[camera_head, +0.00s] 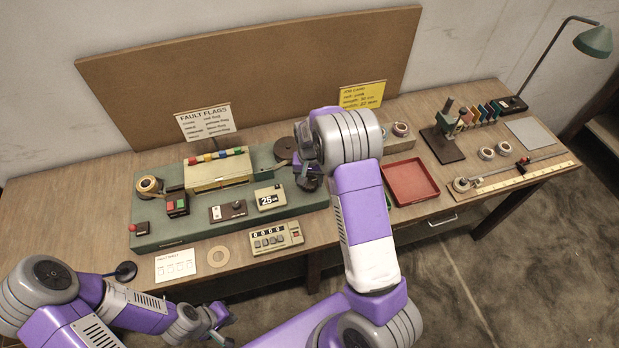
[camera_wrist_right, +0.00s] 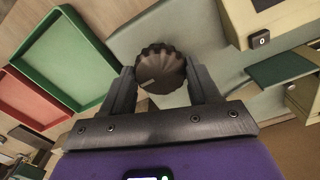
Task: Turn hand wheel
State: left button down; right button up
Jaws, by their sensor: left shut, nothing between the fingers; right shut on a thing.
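The hand wheel (camera_wrist_right: 160,68) is a dark, fluted round knob with a small light mark on its face. In the right wrist view it sits between the two fingers of my right gripper (camera_wrist_right: 162,88), which is shut on it. In the head view my right gripper (camera_head: 308,182) is at the right end of the green winding machine (camera_head: 160,215), and my arm mostly hides the wheel. A dark disc (camera_head: 285,148) lies just behind the gripper. My left gripper (camera_head: 218,318) is shut and empty, low at the front, apart from the machine.
A red tray (camera_head: 410,181) stands right of my right arm; a green tray (camera_wrist_right: 62,58) shows beside it in the wrist view. A counter box (camera_head: 277,238) and a white sheet (camera_head: 176,265) lie along the front. A stand (camera_head: 443,143) and tape rolls are further right.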

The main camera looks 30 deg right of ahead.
aim_at(309, 181)
jog(key=shift+w+m, duration=0.1)
jog(key=shift+m, duration=0.4)
jog(key=o, duration=1.1)
jog(key=shift+c, duration=0.2)
notch_tip(309, 181, up, 8)
jog(key=shift+f+p, duration=0.15)
jog(key=shift+p, duration=0.15)
